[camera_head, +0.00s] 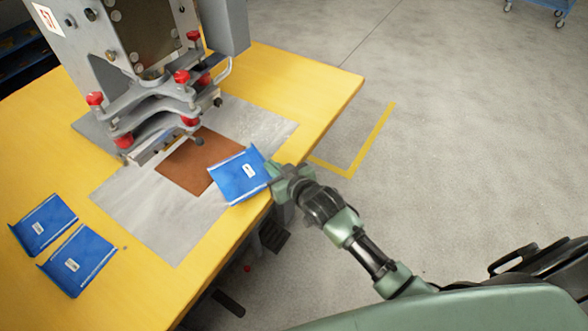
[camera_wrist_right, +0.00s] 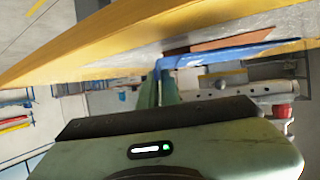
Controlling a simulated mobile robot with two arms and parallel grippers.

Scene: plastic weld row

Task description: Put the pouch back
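A blue pouch (camera_head: 232,181) with a white label is above the front right edge of the metal plate, beside the brown pad. My right gripper (camera_head: 272,170) is at the pouch's right edge and appears shut on it. In the right wrist view the fingers (camera_wrist_right: 159,85) meet the near edge of the pouch (camera_wrist_right: 215,56), which extends to the right. Whether the pouch rests on the plate or hangs just above it is hard to tell. My left gripper is not in view.
Two more blue pouches (camera_head: 45,224) (camera_head: 80,262) lie at the left of the yellow table (camera_head: 145,280). The welding press (camera_head: 150,75) with red knobs stands over the brown pad (camera_head: 190,170) on the metal plate (camera_head: 165,225). Bare table lies between the pouches and the plate.

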